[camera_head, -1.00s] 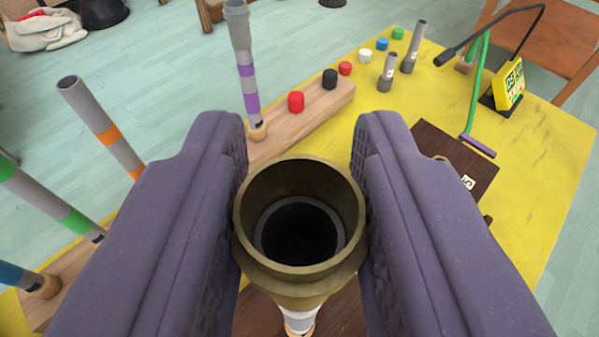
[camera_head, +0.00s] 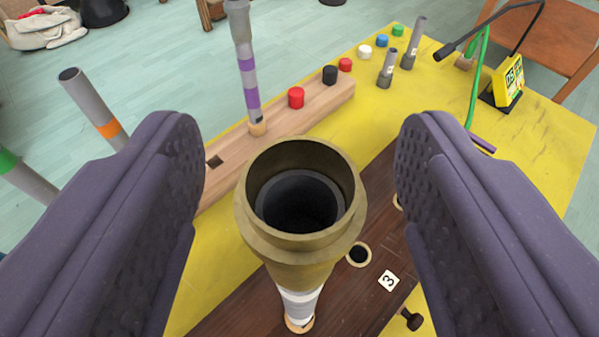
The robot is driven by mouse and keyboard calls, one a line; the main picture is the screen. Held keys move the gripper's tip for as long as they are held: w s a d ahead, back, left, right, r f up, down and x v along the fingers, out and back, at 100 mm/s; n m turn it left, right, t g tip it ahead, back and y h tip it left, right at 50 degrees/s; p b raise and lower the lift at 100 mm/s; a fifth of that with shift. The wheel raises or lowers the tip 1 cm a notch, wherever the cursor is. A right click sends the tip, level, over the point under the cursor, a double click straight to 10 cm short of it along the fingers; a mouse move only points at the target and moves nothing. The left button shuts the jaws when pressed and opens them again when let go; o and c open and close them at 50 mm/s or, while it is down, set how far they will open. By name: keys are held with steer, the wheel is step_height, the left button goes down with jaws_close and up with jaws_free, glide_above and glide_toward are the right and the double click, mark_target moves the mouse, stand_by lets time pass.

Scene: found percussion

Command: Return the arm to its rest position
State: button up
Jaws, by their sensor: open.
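My gripper (camera_head: 300,200) is open, with one purple padded finger on each side of a brass-coloured tube collar (camera_head: 300,250). A clear gap shows between the collar and each finger. The collar tops an upright tube with white and grey bands (camera_head: 299,304), whose foot stands on a dark wooden board (camera_head: 335,300). The board has round holes and a label reading "3" (camera_head: 388,281). The finger pads are dimpled and empty. The rest of my arm is not in view.
A light wooden rack (camera_head: 225,150) at upper left holds a purple-banded tube (camera_head: 247,75). An orange-banded tube (camera_head: 93,108) and a green-banded tube (camera_head: 27,178) stand at left.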

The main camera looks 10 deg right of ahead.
steer(key=p+v, duration=0.1)
steer(key=v, duration=0.6)
steer(key=w+a+r+y+b, duration=0.1)
steer(key=w+r+y+b, duration=0.25)
steer(key=r, duration=1.35)
steer(key=s+d+r+n+b, duration=0.1)
steer(key=s+r, duration=0.5)
steer(key=r, duration=0.4)
steer(key=s+r+t+h+b, duration=0.1)
steer(key=s+r, duration=0.6)
steer(key=r, duration=0.4)
steer(key=shift+d+n+b, duration=0.35)
steer(key=shift+n+b, duration=0.05)
steer(key=shift+w+f, duration=0.1)
